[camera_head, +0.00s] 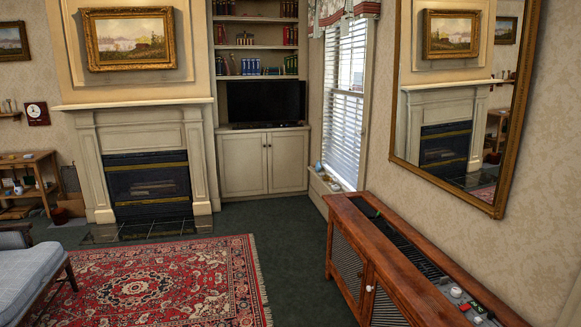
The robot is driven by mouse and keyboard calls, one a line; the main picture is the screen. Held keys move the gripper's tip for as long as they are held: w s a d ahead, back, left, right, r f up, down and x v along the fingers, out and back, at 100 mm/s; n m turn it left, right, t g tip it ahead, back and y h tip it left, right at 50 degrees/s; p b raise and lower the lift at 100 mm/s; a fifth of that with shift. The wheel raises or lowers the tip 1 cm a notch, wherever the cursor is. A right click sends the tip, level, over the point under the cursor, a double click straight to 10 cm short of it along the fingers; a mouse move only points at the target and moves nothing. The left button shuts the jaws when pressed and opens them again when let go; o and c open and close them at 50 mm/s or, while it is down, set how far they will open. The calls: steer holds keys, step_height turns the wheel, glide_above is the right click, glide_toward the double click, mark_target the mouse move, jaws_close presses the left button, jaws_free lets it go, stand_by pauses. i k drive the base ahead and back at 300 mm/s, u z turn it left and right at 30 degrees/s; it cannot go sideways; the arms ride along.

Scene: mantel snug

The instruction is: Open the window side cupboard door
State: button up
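A cream built-in cupboard (262,132) with two panelled doors stands in the far alcove, between the fireplace and the window. Its right door (285,161), on the window side, is shut. Its left door (243,165) is shut too. Small dark knobs sit near the upper middle, by the seam where the doors meet. The window (344,95) with white blinds is to the right of the cupboard. My gripper is not in view.
A red patterned rug (150,280) lies on dark green carpet (290,240), which is clear up to the cupboard. A wooden cabinet (375,245) lines the right wall. A grey upholstered seat (30,280) stands at left. A fireplace (148,182) adjoins the alcove.

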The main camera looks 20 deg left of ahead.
mark_target(287, 151)
steer(key=u, duration=1.5)
steer(key=i, duration=6.25)
steer(key=z, duration=1.6)
steer(key=i, duration=2.85)
steer(key=u, duration=1.1)
